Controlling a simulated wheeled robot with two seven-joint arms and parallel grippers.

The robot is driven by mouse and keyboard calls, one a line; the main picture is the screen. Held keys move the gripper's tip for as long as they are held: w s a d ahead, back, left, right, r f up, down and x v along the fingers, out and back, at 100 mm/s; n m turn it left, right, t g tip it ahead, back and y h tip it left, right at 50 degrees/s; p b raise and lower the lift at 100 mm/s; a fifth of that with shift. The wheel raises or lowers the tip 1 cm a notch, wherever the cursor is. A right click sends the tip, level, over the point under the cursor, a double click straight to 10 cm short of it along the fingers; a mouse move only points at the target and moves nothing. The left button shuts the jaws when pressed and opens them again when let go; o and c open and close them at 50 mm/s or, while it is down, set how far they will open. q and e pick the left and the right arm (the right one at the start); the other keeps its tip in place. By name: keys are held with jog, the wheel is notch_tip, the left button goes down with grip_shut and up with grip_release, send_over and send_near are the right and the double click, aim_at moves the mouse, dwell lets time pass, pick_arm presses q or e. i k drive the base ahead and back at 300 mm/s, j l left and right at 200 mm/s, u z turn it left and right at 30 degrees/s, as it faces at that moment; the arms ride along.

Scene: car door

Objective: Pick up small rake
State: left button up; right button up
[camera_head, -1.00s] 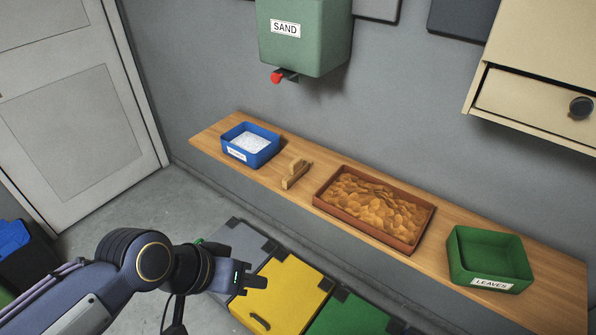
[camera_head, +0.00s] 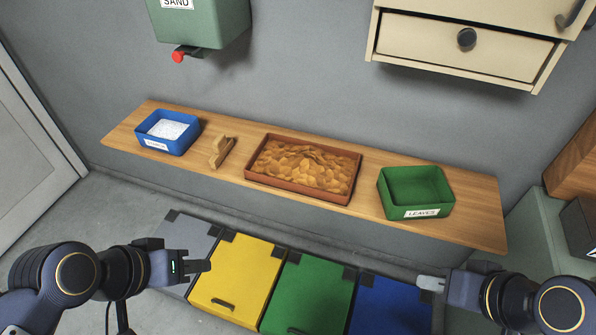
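A small tan wooden tool (camera_head: 222,151), which looks like the small rake, sits on the wooden shelf (camera_head: 345,213) between a blue box and a brown tray of leaves. Its fine shape is too small to make out. My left gripper (camera_head: 207,267) is low at the left, in front of the shelf and apart from the tool. My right gripper (camera_head: 422,283) is low at the right, in front of the shelf. I see no object in either gripper. Both are seen from an angle that does not show the finger gap.
The blue box (camera_head: 168,148) holds white material. The brown tray (camera_head: 298,189) holds leaves. A green box (camera_head: 415,192) labelled LEAVES looks empty. Coloured bins (camera_head: 245,262) stand below the shelf. A green SAND dispenser (camera_head: 205,20) and a beige cabinet (camera_head: 470,45) hang above.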

aim_at(222, 145)
jog(key=i+j, duration=0.1)
jog(key=j, duration=0.35)
jog(key=j+u, duration=0.15)
jog(key=j, duration=0.25)
jog(key=i+j, duration=0.2)
jog(key=j, duration=0.25)
jog(key=i+j+u, duration=0.1)
jog(key=j, duration=0.3)
jog(key=i+j+u, duration=0.1)
jog(key=j, duration=0.3)
jog(key=i+j, duration=0.15)
jog(key=j, duration=0.3)
jog(key=i+j+u, duration=0.15)
jog(key=j, duration=0.25)
